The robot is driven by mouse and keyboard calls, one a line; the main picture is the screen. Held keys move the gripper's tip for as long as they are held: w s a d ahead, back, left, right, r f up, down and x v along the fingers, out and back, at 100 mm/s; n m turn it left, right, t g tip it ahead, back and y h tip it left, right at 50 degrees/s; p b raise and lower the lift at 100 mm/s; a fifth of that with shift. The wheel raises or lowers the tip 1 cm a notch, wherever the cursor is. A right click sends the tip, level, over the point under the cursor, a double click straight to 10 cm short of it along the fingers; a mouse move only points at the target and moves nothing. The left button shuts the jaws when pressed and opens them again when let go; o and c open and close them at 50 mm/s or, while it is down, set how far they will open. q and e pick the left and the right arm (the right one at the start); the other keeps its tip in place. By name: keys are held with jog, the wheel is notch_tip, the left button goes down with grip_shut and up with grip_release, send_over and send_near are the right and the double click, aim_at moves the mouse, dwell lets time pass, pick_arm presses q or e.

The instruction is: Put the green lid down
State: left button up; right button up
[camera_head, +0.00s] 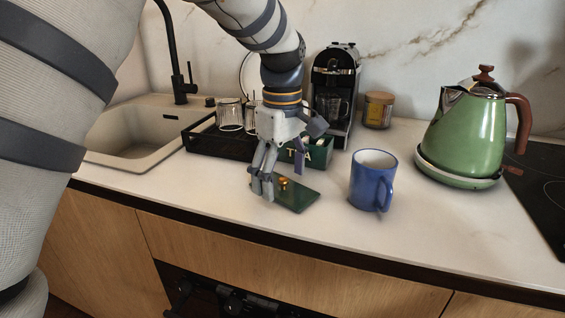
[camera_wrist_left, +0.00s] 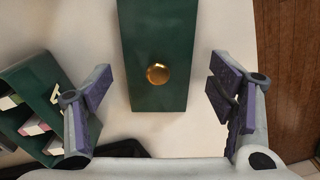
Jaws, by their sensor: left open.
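The green lid (camera_head: 299,200) lies flat on the white counter near its front edge. It is a dark green rectangle with a round gold knob. In the left wrist view the lid (camera_wrist_left: 157,38) is ahead between the fingers, its near end reaching part way between them. My left gripper (camera_head: 282,188) is open over the lid. In the wrist view the left gripper's fingers (camera_wrist_left: 158,100) stand wide on both sides, with gaps between them and the lid. The green box (camera_head: 318,153) stands open just behind the lid, with small packets inside. My right gripper is not seen.
A blue mug (camera_head: 373,180) stands to the right of the lid. A green kettle (camera_head: 465,130) is farther right, beside the black hob (camera_head: 545,190). A black tray (camera_head: 205,141) with glasses, a coffee machine (camera_head: 335,90) and a jar (camera_head: 378,109) are behind. The sink is at left.

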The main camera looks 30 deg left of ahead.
aim_at(282, 179)
pick_arm(q)
notch_tip(282, 179, up, 12)
jog(key=shift+f, duration=0.25)
